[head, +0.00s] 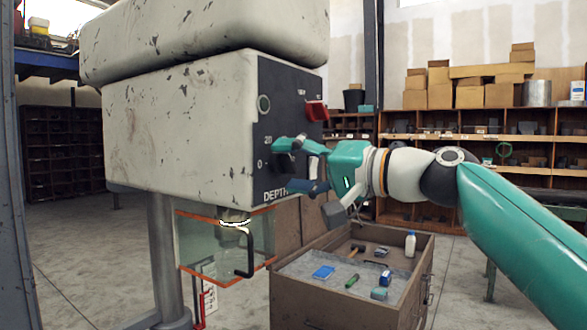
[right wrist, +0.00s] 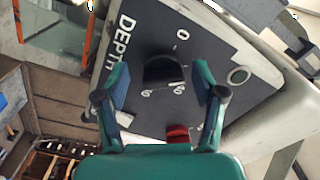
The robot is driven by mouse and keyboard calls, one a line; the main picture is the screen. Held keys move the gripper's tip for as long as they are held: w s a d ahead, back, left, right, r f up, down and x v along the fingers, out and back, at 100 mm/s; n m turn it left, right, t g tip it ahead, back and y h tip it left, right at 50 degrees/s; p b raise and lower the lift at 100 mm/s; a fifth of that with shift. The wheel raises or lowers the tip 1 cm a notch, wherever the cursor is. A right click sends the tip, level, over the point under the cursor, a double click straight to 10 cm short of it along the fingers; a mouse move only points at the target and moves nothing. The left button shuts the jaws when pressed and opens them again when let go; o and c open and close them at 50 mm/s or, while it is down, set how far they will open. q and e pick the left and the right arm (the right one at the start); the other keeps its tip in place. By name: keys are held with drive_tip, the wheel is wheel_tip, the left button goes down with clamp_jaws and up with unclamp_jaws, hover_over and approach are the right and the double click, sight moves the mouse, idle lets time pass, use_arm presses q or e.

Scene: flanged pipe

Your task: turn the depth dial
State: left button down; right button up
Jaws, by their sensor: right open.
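The depth dial (right wrist: 162,68) is a black knob on the dark control panel (right wrist: 215,45), beside the printed word DEPTH. In the head view the dial (head: 284,161) is mostly hidden by my right gripper (head: 297,166), which is at the panel face. In the right wrist view my right gripper (right wrist: 162,84) is open, with one teal finger on each side of the dial. Gaps show between the pads and the knob in that view. How deep the fingertips reach around it is hard to tell. My left gripper is not in view.
A red switch (head: 317,110) and a round green-rimmed button (head: 264,103) are on the same panel. Below are a clear guard with orange edges (head: 228,283) and an open drawer cabinet (head: 335,300) holding small items. Shelves (head: 470,150) with boxes stand behind.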

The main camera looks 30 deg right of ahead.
drive_tip(key=v, duration=1.1)
drive_tip(key=shift+s, duration=0.4)
drive_tip(key=shift+d, duration=0.1)
